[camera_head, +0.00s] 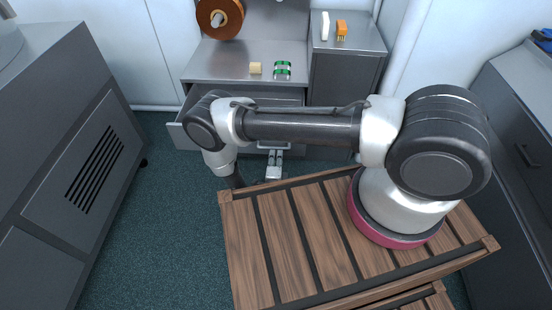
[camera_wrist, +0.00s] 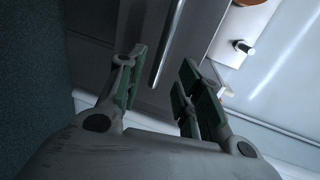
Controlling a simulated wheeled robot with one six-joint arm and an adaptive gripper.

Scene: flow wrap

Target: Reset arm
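My arm reaches left from its base across the head view and bends downward at its far end. In the wrist view my gripper (camera_wrist: 163,62) is open, with its two green-padded fingers apart and nothing between them. A dark cabinet front with a long bar handle (camera_wrist: 167,45) shows beyond the fingertips.
A grey cabinet (camera_head: 225,62) stands ahead, with an orange-brown reel (camera_head: 220,17), a pale block (camera_head: 255,68) and a green-banded item (camera_head: 283,70). A drawer (camera_head: 190,133) appears open below. A white item (camera_head: 325,26) and an orange item (camera_head: 341,29) sit right. A grey machine (camera_head: 75,170) stands left.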

